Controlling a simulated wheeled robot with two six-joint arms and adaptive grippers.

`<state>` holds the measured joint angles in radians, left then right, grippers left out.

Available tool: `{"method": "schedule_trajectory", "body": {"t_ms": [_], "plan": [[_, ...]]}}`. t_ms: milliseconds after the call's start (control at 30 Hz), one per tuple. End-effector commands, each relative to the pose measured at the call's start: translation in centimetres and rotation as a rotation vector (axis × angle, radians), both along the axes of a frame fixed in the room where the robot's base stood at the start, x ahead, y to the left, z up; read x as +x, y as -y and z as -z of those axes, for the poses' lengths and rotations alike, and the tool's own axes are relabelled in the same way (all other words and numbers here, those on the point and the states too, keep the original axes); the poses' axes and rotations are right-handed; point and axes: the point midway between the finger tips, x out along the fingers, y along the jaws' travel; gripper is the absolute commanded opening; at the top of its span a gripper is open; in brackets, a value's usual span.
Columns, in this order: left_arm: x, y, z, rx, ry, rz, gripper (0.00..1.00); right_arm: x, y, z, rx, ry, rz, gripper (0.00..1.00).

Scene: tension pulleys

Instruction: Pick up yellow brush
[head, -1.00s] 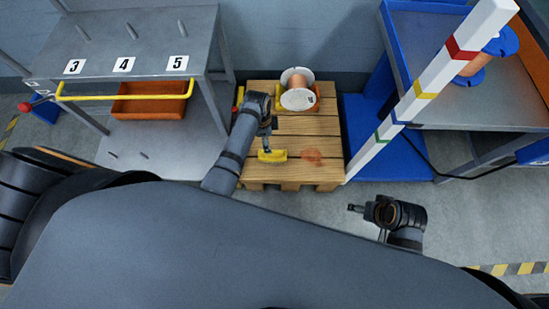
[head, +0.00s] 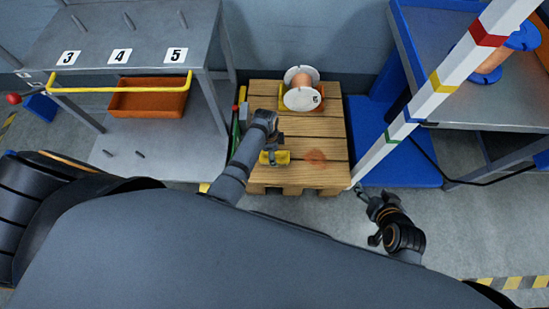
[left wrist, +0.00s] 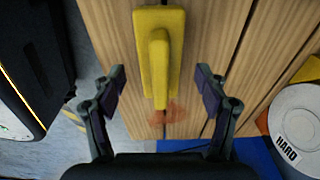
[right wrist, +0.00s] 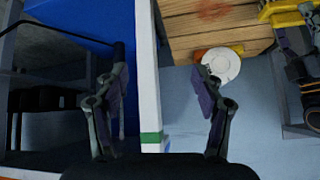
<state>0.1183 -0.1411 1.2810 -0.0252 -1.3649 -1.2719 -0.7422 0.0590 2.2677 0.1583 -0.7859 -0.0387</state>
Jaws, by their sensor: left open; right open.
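The yellow brush (head: 281,157) lies on the wooden pallet (head: 325,125), near its front left part. In the left wrist view the brush (left wrist: 158,50) runs lengthwise, with its raised handle between the lines of the two fingers. My left gripper (head: 271,150) is open above the brush, with a visible gap on both sides (left wrist: 160,85). My right gripper (head: 366,197) is open and empty, to the right of the pallet's front corner. The brush (right wrist: 285,12) also shows at the top right of the right wrist view.
A cable spool (head: 301,97) stands at the back of the pallet. A white striped pole (head: 420,100) rises right of the pallet and shows between my right fingers in the right wrist view (right wrist: 148,80). A grey rack with an orange bin (head: 148,100) stands left.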

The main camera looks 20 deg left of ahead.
Motion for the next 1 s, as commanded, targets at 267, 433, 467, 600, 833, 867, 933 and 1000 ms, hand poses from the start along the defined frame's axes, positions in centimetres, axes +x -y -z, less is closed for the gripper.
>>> {"method": "schedule_trajectory", "body": {"t_ms": [267, 433, 467, 600, 833, 867, 933, 1000], "plan": [[0.0, 0.1, 0.9, 0.000, -0.001, 0.000, 0.74, 3.5, 0.3, -3.3, -0.006, 0.179, 0.014, 0.68], [0.0, 0.1, 0.9, 0.000, -0.001, 0.000, 0.74, 3.7, 0.3, -3.6, -0.007, 0.192, 0.014, 0.68], [0.0, 0.1, 0.9, 0.000, -0.001, 0.000, 0.74, 3.7, 0.3, -3.6, -0.007, 0.192, 0.014, 0.68], [0.0, 0.1, 0.9, 0.000, 0.000, 0.000, 0.64, 3.7, 0.3, -3.6, -0.007, 0.191, 0.013, 0.68], [0.0, 0.1, 0.9, 0.000, 0.000, 0.000, 0.33, 3.7, 0.3, -3.5, -0.007, 0.191, 0.013, 0.68], [0.0, 0.1, 0.9, 0.000, 0.000, 0.000, 0.29, 3.7, 0.3, -3.5, -0.007, 0.191, 0.013, 0.68], [0.0, 0.1, 0.9, 0.000, -0.001, 0.000, 0.19, 3.7, 0.3, -3.6, -0.007, 0.191, 0.013, 0.68], [0.0, 0.1, 0.9, 0.000, 0.000, 0.000, 0.11, 3.7, 0.3, -3.6, -0.007, 0.191, 0.013, 0.68]]}}
